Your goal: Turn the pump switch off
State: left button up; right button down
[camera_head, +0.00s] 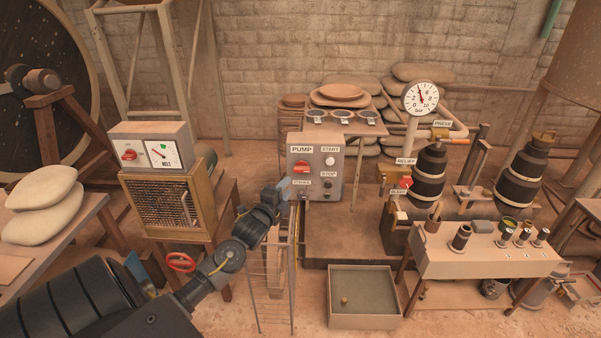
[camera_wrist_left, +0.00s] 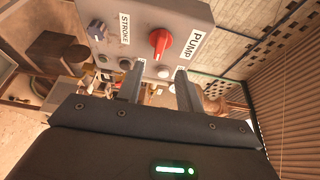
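The pump switch (camera_head: 301,167) is a red rotary knob under the PUMP label on a grey control box (camera_head: 316,189). In the left wrist view the red knob (camera_wrist_left: 160,43) shows beyond and between the fingertips, with its pointer slanted. My left gripper (camera_head: 284,188) is at the lower left of the box, close to the switch. In the left wrist view its two fingers (camera_wrist_left: 158,80) are apart with nothing between them, and the knob is clear of them. My right gripper is not in view.
A pressure gauge (camera_head: 421,98) and a bench (camera_head: 460,262) stand right. An open tray (camera_head: 364,321) lies in front.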

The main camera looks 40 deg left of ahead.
aim_at(300, 172)
pick_arm(q)
jog(key=p+x, duration=0.1)
jog(key=x, duration=1)
grip_shut()
jog(key=shift+d, duration=0.15)
